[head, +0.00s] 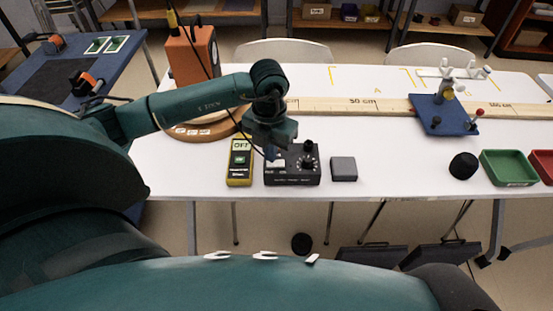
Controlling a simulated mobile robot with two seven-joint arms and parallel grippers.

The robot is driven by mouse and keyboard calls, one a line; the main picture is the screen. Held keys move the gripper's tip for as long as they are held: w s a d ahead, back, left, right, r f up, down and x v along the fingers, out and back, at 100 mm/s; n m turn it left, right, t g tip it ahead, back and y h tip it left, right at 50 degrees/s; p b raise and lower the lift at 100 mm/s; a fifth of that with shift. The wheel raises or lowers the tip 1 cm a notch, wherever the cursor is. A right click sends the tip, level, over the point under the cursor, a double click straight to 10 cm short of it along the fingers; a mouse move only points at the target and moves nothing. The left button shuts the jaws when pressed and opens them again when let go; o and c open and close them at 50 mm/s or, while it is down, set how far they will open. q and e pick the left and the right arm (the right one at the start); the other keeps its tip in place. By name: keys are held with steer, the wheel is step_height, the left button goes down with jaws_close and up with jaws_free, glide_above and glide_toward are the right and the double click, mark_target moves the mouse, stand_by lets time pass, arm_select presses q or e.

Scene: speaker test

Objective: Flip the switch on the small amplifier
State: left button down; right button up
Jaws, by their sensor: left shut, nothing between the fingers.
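The small amplifier (308,177) is a black box with a round dial and a knob on top, on the white table near its front edge. My left gripper (277,157) is shut and empty, over the amplifier's left back part. It hides that part of the top, and I cannot tell whether it touches the box. A small light-coloured part, perhaps the switch, shows just below the fingertips, but its position is too small to read. My right gripper is not in view.
A green tray (508,168) sits at right.

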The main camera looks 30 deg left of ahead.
arm_select(q)
steer(key=shift+r+p, duration=1.7)
steer(key=shift+r, duration=1.15)
